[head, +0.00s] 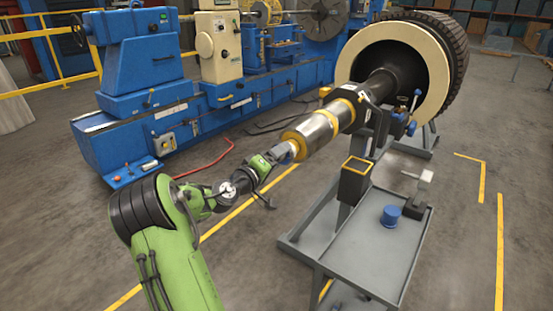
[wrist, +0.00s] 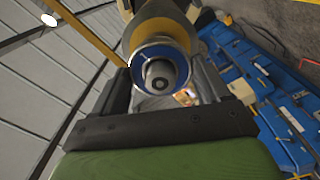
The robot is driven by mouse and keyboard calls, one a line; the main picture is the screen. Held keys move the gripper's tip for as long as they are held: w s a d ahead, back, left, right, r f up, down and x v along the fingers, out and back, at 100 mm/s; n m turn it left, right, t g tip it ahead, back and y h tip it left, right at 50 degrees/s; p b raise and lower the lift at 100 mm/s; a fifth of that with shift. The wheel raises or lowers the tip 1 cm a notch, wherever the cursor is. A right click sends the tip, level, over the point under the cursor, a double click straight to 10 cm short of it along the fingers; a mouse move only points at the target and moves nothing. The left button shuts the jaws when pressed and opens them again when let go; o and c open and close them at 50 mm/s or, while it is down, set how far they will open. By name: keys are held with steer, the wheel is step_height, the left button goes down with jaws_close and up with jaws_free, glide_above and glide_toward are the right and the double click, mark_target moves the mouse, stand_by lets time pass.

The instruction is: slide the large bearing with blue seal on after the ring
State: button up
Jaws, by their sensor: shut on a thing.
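The large bearing with blue seal (wrist: 138,53) sits between the fingers of my gripper (wrist: 162,84) in the wrist view. My gripper is shut on it. The grey tip of the shaft (wrist: 159,78) shows inside the blue ring; how far the bearing is on the shaft is hard to tell. In the head view my gripper (head: 283,158) is at the near end of the shaft (head: 322,128), in line with it, and mostly hides the bearing. A gold-coloured ring (head: 297,144) surrounds the shaft's near end, just beyond my gripper.
A grey cart (head: 375,245) stands right of the shaft, with a dark yellow-rimmed box (head: 355,178) and a blue cylinder (head: 390,215). The rotor (head: 438,60) is behind. A blue lathe (head: 200,125) stands at the left. The floor between lathe and cart is open.

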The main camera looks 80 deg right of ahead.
steer(key=shift+s+d, duration=0.15)
steer(key=shift+d, duration=0.2)
stand_by(0.3)
steer(key=o, duration=1)
steer(key=shift+c, duration=0.2)
steer(key=shift+a, duration=0.15)
steer(key=b+v, duration=0.2)
steer(key=v, duration=0.6)
steer(key=shift+a+b, duration=0.35)
steer(key=shift+w, duration=0.25)
